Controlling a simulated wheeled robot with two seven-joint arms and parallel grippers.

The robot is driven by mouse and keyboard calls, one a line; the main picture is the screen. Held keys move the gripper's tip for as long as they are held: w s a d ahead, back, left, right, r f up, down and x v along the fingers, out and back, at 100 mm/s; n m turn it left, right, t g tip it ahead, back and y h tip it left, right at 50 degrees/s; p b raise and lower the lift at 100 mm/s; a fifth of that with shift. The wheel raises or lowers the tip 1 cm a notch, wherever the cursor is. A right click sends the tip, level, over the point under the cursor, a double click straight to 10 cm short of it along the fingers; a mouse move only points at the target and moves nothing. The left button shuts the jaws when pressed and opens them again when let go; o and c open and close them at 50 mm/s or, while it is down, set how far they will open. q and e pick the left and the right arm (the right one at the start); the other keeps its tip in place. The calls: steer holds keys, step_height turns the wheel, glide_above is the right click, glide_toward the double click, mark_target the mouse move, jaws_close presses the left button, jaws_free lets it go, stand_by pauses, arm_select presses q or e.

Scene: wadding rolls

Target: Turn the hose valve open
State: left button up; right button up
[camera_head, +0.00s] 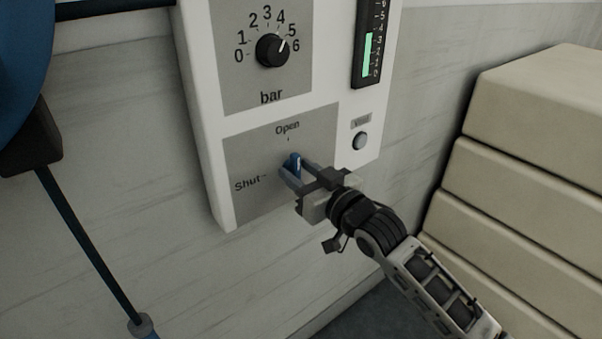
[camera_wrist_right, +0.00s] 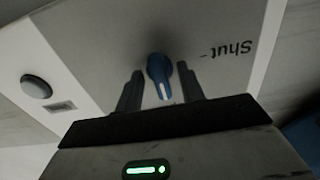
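The hose valve is a small blue handle (camera_head: 295,162) on the grey lower plate of a white panel, between the labels "Shut" and "Open". Its white line stands roughly upright, towards the "Open" mark. My right gripper (camera_head: 297,170) reaches in from the lower right, with one finger on each side of the handle. In the right wrist view the blue handle (camera_wrist_right: 159,74) lies between the two fingers (camera_wrist_right: 160,88), with narrow gaps seeming to show on both sides. Its white line points down in that upside-down view. My left gripper is not in view.
Above the valve is a black pressure knob (camera_head: 272,50) with a 0 to 6 bar scale. A green-lit gauge (camera_head: 367,45) and a round grey button (camera_head: 360,141) are to the right. Stacked beige blocks (camera_head: 530,180) stand at right. A blue round object (camera_head: 20,60) is at left.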

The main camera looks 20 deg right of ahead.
steer(key=shift+s+f, duration=0.1)
steer(key=shift+s+d, duration=0.1)
steer(key=shift+s, duration=0.1)
steer(key=b+v, duration=0.2)
steer(key=v, duration=1.3)
steer(key=shift+s, duration=0.15)
steer(key=s+a+f+g+h, duration=0.1)
steer(key=s+a+f+g, duration=0.2)
steer(key=f, duration=0.9)
steer(key=s+a+f+m+g+h, duration=0.1)
steer(key=s+a+f+g+h, duration=0.1)
steer(key=s+f, duration=0.5)
step_height(320, 180, down, 7)
steer(key=shift+a+r+g, duration=0.15)
steer(key=shift+a+g, duration=0.65)
steer(key=shift+a, duration=0.25)
